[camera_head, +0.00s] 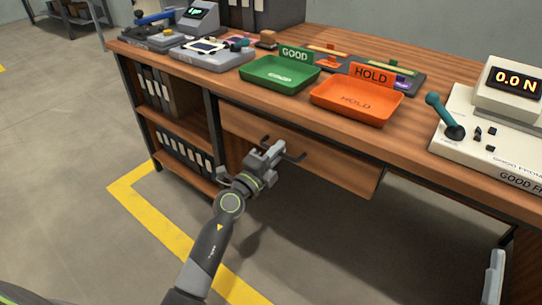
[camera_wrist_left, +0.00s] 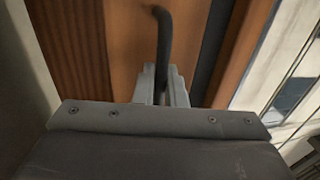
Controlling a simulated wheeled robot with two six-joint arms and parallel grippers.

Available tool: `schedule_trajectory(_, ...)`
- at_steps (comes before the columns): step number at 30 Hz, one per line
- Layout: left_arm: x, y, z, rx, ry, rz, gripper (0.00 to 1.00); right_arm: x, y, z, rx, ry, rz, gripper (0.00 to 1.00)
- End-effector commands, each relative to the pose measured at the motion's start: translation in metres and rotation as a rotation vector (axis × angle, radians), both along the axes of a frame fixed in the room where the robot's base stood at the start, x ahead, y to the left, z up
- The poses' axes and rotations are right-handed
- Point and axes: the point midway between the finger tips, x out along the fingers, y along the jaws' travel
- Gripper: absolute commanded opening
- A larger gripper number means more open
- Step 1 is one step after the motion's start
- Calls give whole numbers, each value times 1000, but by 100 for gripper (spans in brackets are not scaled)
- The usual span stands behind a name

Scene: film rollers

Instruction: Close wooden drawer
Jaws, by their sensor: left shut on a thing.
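The wooden drawer (camera_head: 340,168) hangs under the front of the workbench, with a dark bar handle (camera_head: 290,140) on its front. How far the drawer stands out is hard to tell. My left gripper (camera_head: 265,157) is at the drawer front and shut on the handle. The left wrist view shows its fingers (camera_wrist_left: 162,88) around the dark handle bar (camera_wrist_left: 163,40), against the brown wood front (camera_wrist_left: 125,45). A grey part at the lower right edge of the head view looks like my right gripper (camera_head: 495,277); its fingers cannot be made out.
The workbench top (camera_head: 440,85) holds a green GOOD tray (camera_head: 262,85), an orange HOLD tray (camera_head: 345,112), and a force gauge stand (camera_head: 500,150) at right. Shelves with binders (camera_head: 185,150) stand left of the drawer. The floor (camera_head: 90,130) in front is clear, with yellow tape.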

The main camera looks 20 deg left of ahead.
Motion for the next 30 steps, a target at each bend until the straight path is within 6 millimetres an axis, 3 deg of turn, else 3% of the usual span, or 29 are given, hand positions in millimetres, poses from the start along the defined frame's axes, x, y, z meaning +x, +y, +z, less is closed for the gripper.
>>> schedule_trajectory(4,10,-4,0,1,2,1,0,4,-2,-6,11,44,-3,72)
schedule_trajectory(12,11,-4,2,2,-3,3,0,4,-2,-7,11,47,-2,72)
schedule_trajectory(13,11,-4,2,2,-3,3,12,4,-2,-7,11,47,-2,72)
schedule_trajectory(14,11,-4,2,1,-4,3,15,4,-2,-7,11,47,-2,72)
schedule_trajectory(26,10,-4,1,0,-1,2,15,4,-2,-7,11,48,-3,72)
schedule_trajectory(30,1,0,-2,-1,2,2,15,8,-4,-14,25,96,-5,72)
